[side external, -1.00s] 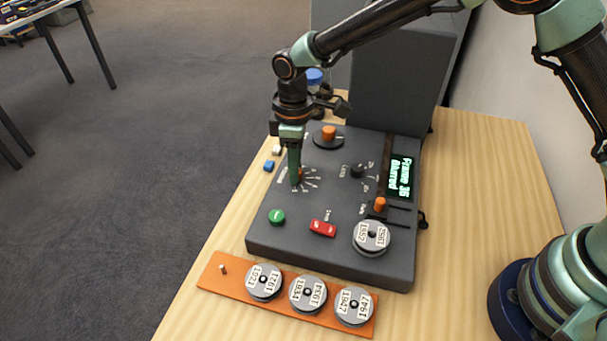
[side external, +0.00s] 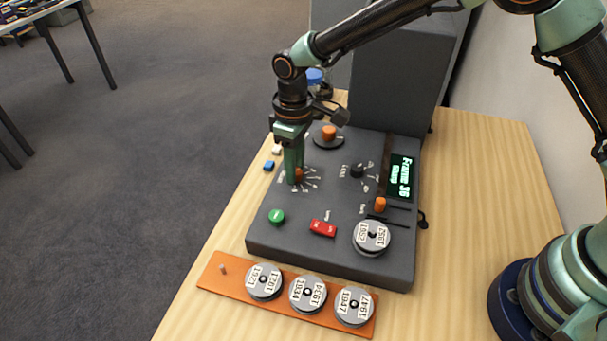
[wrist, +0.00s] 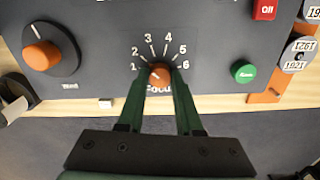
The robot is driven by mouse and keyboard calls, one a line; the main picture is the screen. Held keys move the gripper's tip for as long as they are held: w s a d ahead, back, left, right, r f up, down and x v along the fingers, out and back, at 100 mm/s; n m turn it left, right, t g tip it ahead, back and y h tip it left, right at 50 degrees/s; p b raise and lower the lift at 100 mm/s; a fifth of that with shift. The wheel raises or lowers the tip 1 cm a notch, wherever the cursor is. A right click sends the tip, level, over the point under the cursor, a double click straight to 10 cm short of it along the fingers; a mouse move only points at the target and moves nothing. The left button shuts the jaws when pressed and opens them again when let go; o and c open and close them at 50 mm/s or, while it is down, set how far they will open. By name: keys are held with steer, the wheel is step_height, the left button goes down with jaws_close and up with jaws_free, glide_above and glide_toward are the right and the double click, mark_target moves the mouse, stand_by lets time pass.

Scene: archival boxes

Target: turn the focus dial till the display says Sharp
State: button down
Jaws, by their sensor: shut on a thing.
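The focus dial (wrist: 159,75) is a small orange knob on the dark console, with a scale of 1 to 6 around it. My gripper (wrist: 160,84) stands over it pointing down, its two green fingers shut on the knob. In the side external view my gripper (side external: 295,178) hides part of the focus dial (side external: 299,174). Which number the dial's mark faces is too small to read surely. The display (side external: 400,177) glows green, with "Frame 36" above a shorter word that is too small to read with certainty.
The console (side external: 290,236) also bears a large orange knob (side external: 329,132), a black dial (side external: 357,171), an orange slider (side external: 380,204), a green button (side external: 277,216), a red switch (side external: 322,228) and a labelled reel (side external: 371,236). An orange rack (side external: 212,277) with 3 reels lies in front.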

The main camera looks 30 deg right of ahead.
steer(key=c, duration=0.6)
jaws_free()
steer(key=shift+r, duration=0.15)
step_height(320, 180, up, 12)
steer(key=shift+f, duration=0.1)
